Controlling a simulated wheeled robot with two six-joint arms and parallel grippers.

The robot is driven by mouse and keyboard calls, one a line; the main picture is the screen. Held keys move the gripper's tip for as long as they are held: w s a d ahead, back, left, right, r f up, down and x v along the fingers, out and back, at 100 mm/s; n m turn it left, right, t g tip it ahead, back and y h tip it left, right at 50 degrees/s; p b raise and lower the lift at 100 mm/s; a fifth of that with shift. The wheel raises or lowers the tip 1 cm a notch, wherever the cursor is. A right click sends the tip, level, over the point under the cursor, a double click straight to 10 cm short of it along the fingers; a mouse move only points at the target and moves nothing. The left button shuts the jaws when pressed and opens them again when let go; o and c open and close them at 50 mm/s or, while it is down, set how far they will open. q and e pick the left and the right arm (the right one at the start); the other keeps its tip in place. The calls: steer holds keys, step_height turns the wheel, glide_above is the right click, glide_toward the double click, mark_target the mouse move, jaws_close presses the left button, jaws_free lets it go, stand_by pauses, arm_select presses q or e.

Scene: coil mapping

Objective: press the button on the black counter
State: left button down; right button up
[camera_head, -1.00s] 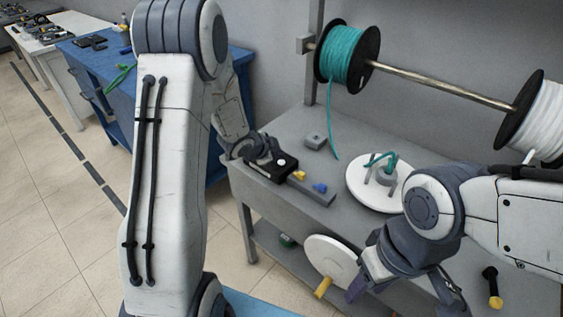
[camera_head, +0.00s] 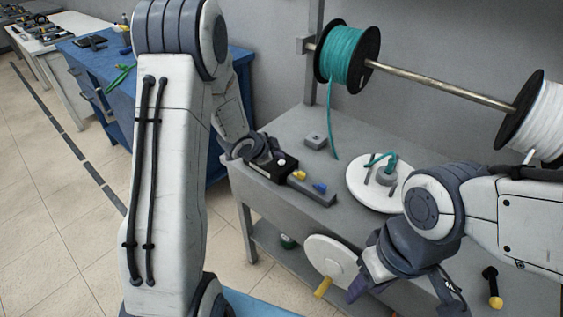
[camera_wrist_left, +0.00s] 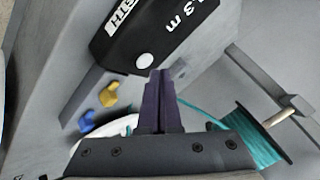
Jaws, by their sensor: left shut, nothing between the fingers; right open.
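The black counter (camera_head: 272,170) sits at the left end of the grey workbench. In the left wrist view the counter (camera_wrist_left: 168,30) carries white print, including "3 m". A round white button (camera_wrist_left: 145,61) is on its face. My left gripper (camera_wrist_left: 160,72) is shut and empty. Its tips appear just beside the button in that view; I cannot tell whether they touch it. In the head view my left gripper (camera_head: 270,153) is at the counter, partly hidden by its own wrist. My right gripper (camera_head: 402,292) is open and empty at the bench's front edge.
Yellow (camera_head: 299,175) and blue (camera_head: 320,187) knobs sit on a grey bar beside the counter. A white disc with pegs (camera_head: 365,195) holds some teal cable. Teal (camera_head: 345,55) and white (camera_head: 545,118) spools hang on a rod. A crank wheel (camera_head: 330,258) is at the bench front.

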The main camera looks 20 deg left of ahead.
mark_target(279, 165)
stand_by(0.3)
arm_select(q)
steer(key=shift+f+b, duration=0.35)
steer(key=shift+f, duration=0.1)
steer(key=shift+f+b, duration=0.35)
stand_by(0.5)
stand_by(0.3)
steer(key=shift+r+p, duration=0.8)
steer(key=shift+r, duration=0.15)
step_height(279, 165, up, 5)
steer(key=p, duration=0.4)
steer(key=shift+p, duration=0.35)
